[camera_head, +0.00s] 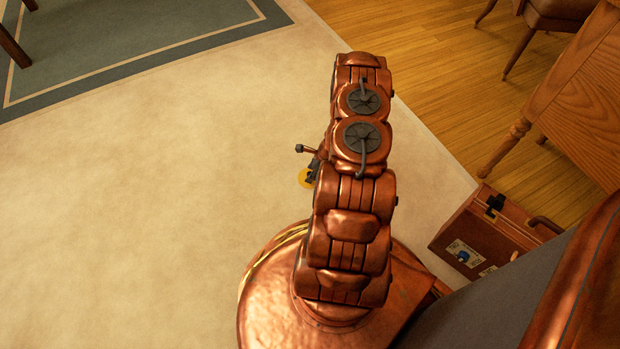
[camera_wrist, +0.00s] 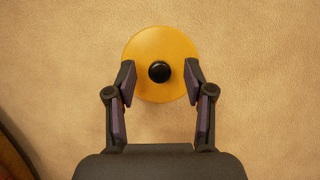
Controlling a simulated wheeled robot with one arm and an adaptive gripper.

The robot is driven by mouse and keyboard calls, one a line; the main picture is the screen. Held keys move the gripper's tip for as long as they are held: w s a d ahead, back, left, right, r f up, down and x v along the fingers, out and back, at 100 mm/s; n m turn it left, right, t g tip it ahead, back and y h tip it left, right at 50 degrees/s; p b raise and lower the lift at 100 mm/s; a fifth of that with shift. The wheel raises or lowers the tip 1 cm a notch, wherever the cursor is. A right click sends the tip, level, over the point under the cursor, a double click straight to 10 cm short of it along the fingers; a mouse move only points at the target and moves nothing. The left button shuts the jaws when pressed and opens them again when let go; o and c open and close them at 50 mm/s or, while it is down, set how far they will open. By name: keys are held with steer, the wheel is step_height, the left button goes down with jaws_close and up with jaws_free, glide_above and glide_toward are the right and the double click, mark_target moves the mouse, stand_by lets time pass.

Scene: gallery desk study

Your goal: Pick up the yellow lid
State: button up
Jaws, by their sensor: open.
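The yellow lid (camera_wrist: 160,38) is a round disc with a black knob at its centre. It lies flat on the beige carpet in the wrist view. My gripper (camera_wrist: 160,76) is open, with its two fingers over the lid on either side of the black knob and apart from it. I cannot tell the height of the fingertips above the lid. In the head view only a small part of the lid (camera_head: 304,179) shows, left of my arm. There my gripper (camera_head: 310,172) is mostly hidden behind my arm.
A brown suitcase (camera_head: 482,240) stands on the floor at the right, near a wooden desk (camera_head: 585,90). A chair (camera_head: 555,14) is at the top right. A green-grey rug (camera_head: 110,40) lies at the top left. The carpet (camera_head: 150,190) left of my arm is clear.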

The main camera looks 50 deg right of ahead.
steer(key=shift+c, duration=0.2)
jaws_close()
